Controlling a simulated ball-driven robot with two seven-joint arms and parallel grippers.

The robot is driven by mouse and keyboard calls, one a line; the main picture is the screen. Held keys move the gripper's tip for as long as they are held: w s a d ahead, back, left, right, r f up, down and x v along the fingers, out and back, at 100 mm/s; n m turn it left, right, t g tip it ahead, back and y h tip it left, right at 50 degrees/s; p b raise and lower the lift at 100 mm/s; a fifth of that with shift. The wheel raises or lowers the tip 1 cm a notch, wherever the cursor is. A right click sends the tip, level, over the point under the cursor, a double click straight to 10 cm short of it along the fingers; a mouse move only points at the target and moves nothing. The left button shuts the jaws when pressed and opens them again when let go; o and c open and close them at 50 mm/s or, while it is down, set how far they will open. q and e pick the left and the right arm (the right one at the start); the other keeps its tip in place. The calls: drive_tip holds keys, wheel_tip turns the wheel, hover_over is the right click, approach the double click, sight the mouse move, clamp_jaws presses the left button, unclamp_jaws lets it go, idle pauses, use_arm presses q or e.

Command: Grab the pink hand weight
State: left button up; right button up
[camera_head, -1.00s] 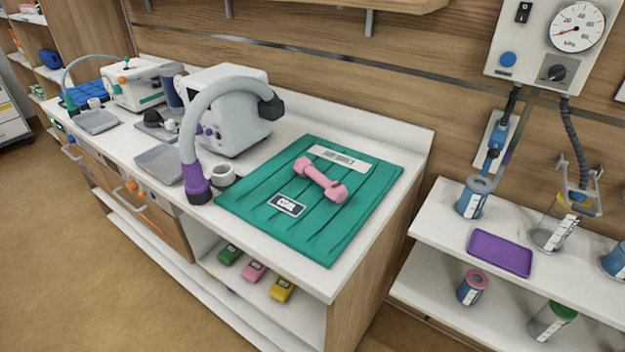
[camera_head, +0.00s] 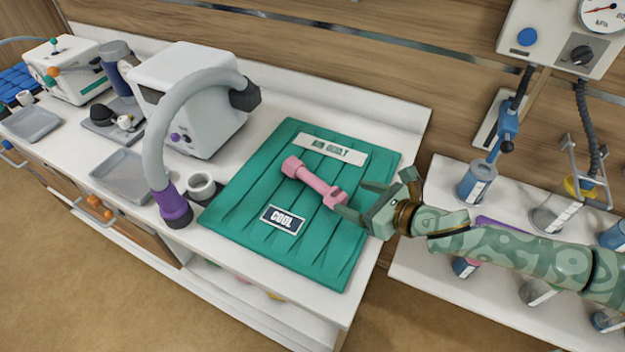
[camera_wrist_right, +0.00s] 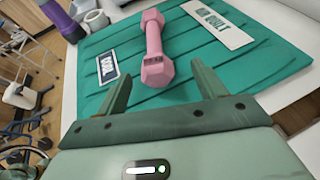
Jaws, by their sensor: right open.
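The pink hand weight (camera_head: 314,181) lies on a teal ribbed mat (camera_head: 331,260) on the white counter. My right gripper (camera_head: 352,199) has come in from the right and is open at the weight's near right end. In the right wrist view the weight (camera_wrist_right: 154,48) lies ahead, in line with the gap between the open fingers (camera_wrist_right: 162,84). Its near head is close to the fingertips, and I see nothing held. My left gripper is not in view.
Shelves with canisters (camera_head: 477,183) are at the right. A gauge panel (camera_head: 560,38) hangs on the wall.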

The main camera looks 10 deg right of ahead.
sight(344, 194)
drive_tip(key=x, duration=0.3)
drive_tip(key=shift+a, duration=0.1)
drive_tip(key=shift+w+a+f, duration=0.1)
drive_tip(key=shift+w, duration=0.05)
drive_tip(key=x, duration=0.1)
drive_tip(key=b+x, duration=0.1)
drive_tip(key=x, duration=0.3)
drive_tip(key=shift+s+a+f+b, duration=0.1)
drive_tip(key=shift+s+a+b, duration=0.1)
drive_tip(key=shift+a+b, duration=0.15)
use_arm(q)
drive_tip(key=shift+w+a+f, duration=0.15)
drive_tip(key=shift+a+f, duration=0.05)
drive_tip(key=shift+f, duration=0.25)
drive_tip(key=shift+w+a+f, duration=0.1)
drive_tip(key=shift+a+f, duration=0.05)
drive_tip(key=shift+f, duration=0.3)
use_arm(e)
clamp_jaws()
